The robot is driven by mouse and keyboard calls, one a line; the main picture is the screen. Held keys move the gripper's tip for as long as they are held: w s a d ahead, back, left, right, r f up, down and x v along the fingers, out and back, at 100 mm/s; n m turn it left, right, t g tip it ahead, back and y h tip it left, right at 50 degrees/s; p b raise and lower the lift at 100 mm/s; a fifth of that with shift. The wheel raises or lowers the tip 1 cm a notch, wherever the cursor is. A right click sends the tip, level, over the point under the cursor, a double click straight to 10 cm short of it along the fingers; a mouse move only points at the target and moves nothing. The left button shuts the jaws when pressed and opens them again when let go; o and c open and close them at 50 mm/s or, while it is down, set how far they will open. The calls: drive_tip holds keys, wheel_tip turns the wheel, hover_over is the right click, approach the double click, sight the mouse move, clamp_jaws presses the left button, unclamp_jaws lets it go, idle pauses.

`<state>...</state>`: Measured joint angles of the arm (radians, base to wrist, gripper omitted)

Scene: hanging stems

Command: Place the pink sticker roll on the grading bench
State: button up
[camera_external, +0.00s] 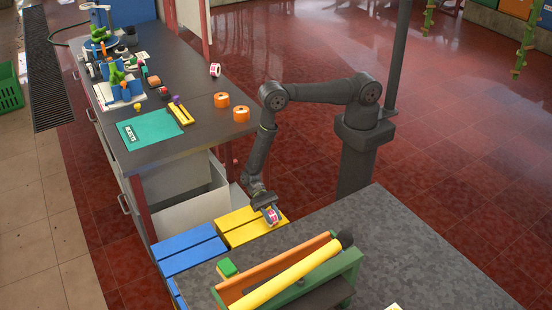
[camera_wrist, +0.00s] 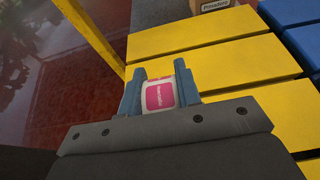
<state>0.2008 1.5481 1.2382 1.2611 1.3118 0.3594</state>
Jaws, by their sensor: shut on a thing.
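The pink sticker roll (camera_external: 272,216) is white with a pink label. It sits between the two blue fingers of my gripper (camera_external: 268,207), which is shut on it above the yellow slatted surface. The roll also shows in the wrist view (camera_wrist: 160,95), its pink label facing the camera, between the fingertips of my gripper (camera_wrist: 160,82). A long dark-topped bench (camera_external: 185,68) stands at the left in the external view, beyond the gripper; no label shows that it is the grading bench. Another white and pink roll (camera_external: 215,70) lies near its right edge.
The dark bench holds two orange rolls (camera_external: 221,100), a green mat (camera_external: 152,131) and several small tools. Yellow slats (camera_external: 240,232) and blue slats (camera_external: 190,250) lie below my gripper. A grey table (camera_external: 430,250) bears a green rack with yellow and orange bars.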

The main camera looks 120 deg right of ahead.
wheel_tip(320, 180, up, 49)
drive_tip(key=w+d+f+m+t+h, duration=0.15)
drive_tip(key=w+d+m+t, duration=0.35)
drive_tip(key=d, duration=0.6)
drive_tip(key=w+d+f+m+t+h, duration=0.1)
drive_tip(key=w+d+m+t+h, duration=0.2)
drive_tip(key=w+d, duration=0.5)
drive_tip(key=d+m+t+h, duration=0.5)
drive_tip(key=d+m+h, duration=0.15)
drive_tip(key=d, duration=1.85)
drive_tip(key=s+d+m+h, duration=0.3)
drive_tip(key=s+d, duration=0.1)
drive_tip(key=d, duration=0.7)
drive_tip(key=s+d+m+h, duration=0.3)
drive_tip(key=d+m+h, duration=0.1)
drive_tip(key=d, duration=0.6)
drive_tip(key=s+d+r+m+g+h, duration=0.25)
drive_tip(key=s+d+m+h, duration=0.35)
drive_tip(key=s+d, duration=1.1)
hover_over(185, 86)
wheel_tip(185, 86, down, 13)
drive_tip(key=shift+s+d+f+n+g, duration=0.1)
drive_tip(key=shift+f+n+g, duration=0.1)
drive_tip(key=shift+f, duration=0.75)
drive_tip(key=shift+s+d+f+n+g, duration=0.1)
drive_tip(key=shift+f+g, duration=0.05)
drive_tip(key=shift+f, duration=0.8)
